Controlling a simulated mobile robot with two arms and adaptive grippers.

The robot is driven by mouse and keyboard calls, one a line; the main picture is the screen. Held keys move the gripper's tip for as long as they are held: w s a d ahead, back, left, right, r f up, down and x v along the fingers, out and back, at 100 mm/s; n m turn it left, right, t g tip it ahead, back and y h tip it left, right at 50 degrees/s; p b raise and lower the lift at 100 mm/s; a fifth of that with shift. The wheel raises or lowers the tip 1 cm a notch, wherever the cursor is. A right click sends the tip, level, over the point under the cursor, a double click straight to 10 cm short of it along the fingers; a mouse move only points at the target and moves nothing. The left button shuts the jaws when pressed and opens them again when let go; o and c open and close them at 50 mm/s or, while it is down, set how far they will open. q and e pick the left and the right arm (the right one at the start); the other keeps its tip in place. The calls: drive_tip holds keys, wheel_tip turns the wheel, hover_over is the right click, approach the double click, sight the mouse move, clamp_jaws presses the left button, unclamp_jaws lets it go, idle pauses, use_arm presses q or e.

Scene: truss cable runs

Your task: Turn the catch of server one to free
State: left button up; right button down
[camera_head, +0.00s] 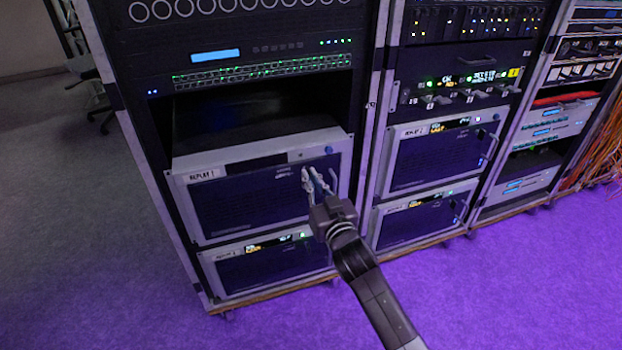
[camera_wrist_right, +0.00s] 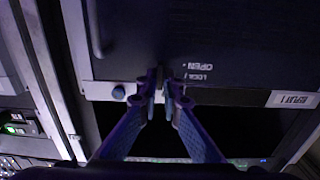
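Server one, labelled REPLAY 1 (camera_head: 250,200), sits in the left rack with its dark front in a grey frame. My right gripper (camera_head: 316,178) is at the upper right of this front. In the right wrist view, which shows the front upside down, my right gripper (camera_wrist_right: 160,92) has its fingertips close together around a small dark piece, apparently the catch (camera_wrist_right: 159,74). The fingers hide most of it, so its angle cannot be told. The printed words LOCK and OPEN (camera_wrist_right: 197,72) are beside it. My left gripper is not in view.
A blue button (camera_wrist_right: 118,92) and a vertical handle (camera_wrist_right: 95,30) are close to the fingers. A dark gap (camera_head: 250,120) lies above server one, and another server (camera_head: 270,268) is below it. More racks stand to the right. The purple floor in front is clear.

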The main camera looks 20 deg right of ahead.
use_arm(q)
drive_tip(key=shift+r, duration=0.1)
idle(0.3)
use_arm(e)
drive_tip(key=n+p, duration=0.2)
drive_tip(key=n, duration=0.5)
drive_tip(key=n+p, duration=0.2)
drive_tip(key=n, duration=0.5)
drive_tip(key=shift+a+f, duration=0.15)
drive_tip(key=shift+a, duration=0.05)
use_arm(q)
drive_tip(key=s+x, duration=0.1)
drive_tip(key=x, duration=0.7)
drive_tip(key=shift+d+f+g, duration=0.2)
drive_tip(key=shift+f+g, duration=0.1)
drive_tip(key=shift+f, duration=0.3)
use_arm(e)
drive_tip(key=shift+f+n, duration=0.1)
drive_tip(key=shift+n, duration=1.8)
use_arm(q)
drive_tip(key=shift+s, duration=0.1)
use_arm(e)
drive_tip(key=c, duration=2.1)
unclamp_jaws()
